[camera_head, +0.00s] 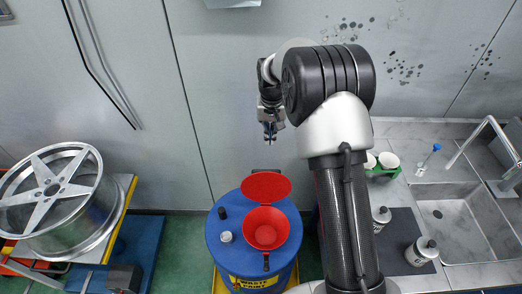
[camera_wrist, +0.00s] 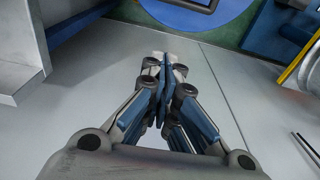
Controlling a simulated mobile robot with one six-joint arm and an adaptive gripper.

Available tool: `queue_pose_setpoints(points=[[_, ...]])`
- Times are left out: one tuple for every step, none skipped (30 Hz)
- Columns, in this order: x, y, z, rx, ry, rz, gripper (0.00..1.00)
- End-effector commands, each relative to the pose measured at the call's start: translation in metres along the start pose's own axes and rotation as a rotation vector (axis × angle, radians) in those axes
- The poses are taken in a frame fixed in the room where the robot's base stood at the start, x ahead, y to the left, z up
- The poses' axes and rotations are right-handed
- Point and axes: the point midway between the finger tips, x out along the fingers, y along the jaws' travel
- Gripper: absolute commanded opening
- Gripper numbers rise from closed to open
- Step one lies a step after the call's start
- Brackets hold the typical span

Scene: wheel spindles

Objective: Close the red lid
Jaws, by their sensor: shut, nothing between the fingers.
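The red lid (camera_head: 267,186) stands open at the back of a red funnel (camera_head: 265,230) in the head view. The funnel sits on top of a blue drum (camera_head: 225,252) with a yellow label. My gripper (camera_head: 270,137) is above and behind the lid, apart from it, pointing down. In the wrist view my gripper (camera_wrist: 165,68) is shut with nothing between the fingers. The wrist view shows part of a blue round surface (camera_wrist: 185,15) at the top, perhaps the drum; the red lid is not visible there.
A wheel (camera_head: 50,192) lies on a cart at the left. At the right, a counter holds a sink (camera_head: 452,220), white-and-black bottles (camera_head: 421,251) and a green holder with white cups (camera_head: 388,160). A grey wall (camera_head: 215,80) stands behind the drum.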

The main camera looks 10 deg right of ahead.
Motion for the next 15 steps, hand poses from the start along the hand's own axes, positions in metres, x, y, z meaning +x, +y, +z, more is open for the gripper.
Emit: queue_pose_setpoints(points=[[0.005,0.0,-0.001,0.001,-0.002,0.001,0.0],[0.007,0.0,-0.001,0.001,-0.002,0.001,0.0],[0.011,0.0,-0.001,0.001,-0.002,0.001,0.0],[0.014,0.0,-0.001,0.001,-0.002,0.001,0.0],[0.018,0.0,-0.001,0.001,-0.003,0.001,0.0],[0.025,0.0,0.0,0.001,-0.004,0.001,0.0],[0.03,0.0,0.0,0.001,-0.005,0.001,0.0],[0.036,0.0,0.0,0.001,-0.005,0.001,0.0],[0.044,0.0,0.0,0.001,-0.005,0.001,0.0],[0.051,0.0,0.0,0.001,-0.005,0.001,0.0],[0.058,0.0,0.0,0.001,-0.005,0.001,0.0],[0.067,0.0,0.0,0.001,-0.005,0.001,0.0],[0.074,0.0,0.0,0.001,-0.005,0.001,0.0],[0.08,0.0,0.0,0.001,-0.005,0.001,0.0],[0.089,0.0,0.001,0.001,-0.006,0.001,0.0]])
